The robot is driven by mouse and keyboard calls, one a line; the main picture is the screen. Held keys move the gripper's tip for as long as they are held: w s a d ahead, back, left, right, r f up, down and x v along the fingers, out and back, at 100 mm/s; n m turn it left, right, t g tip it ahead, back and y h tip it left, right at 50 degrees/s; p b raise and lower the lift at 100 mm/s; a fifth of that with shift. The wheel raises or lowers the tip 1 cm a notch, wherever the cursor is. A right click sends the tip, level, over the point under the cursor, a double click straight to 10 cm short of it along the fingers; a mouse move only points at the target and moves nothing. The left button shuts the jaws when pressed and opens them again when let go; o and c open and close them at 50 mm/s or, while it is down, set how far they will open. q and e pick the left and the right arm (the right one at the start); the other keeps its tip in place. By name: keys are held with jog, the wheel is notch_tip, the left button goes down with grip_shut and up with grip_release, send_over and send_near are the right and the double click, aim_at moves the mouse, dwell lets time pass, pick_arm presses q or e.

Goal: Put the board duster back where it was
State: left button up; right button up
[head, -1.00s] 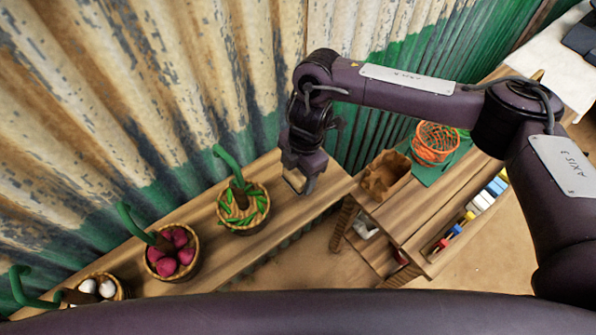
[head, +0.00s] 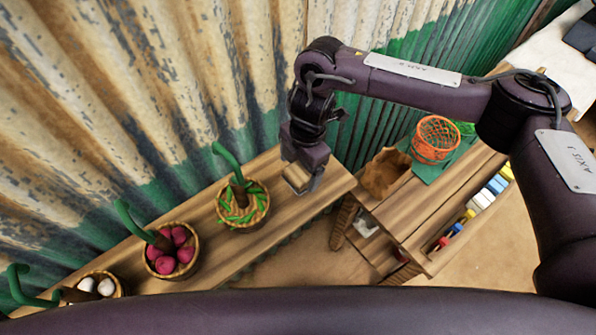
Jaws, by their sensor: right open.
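My right gripper (head: 302,180) points down over the right end of the long wooden shelf (head: 330,187), to the right of the basket of green pods. Its fingers are apart. A small tan patch shows between them; it may be the board duster or the bare shelf wood, and I cannot tell which. No other thing in view is clearly the duster. My left gripper is not in view.
Baskets of green pods (head: 243,218), dark pink produce (head: 172,262) and white produce (head: 104,287) line the shelf. A lower wooden table (head: 420,215) holds a brown paper bag (head: 385,172), an orange wire basket (head: 436,138) and several coloured items. Corrugated wall stands behind.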

notch_tip(320, 180, up, 10)
jog(key=d, duration=0.1)
jog(key=shift+w+f+b, duration=0.25)
jog(key=shift+w+b, duration=0.15)
jog(key=shift+b, duration=0.05)
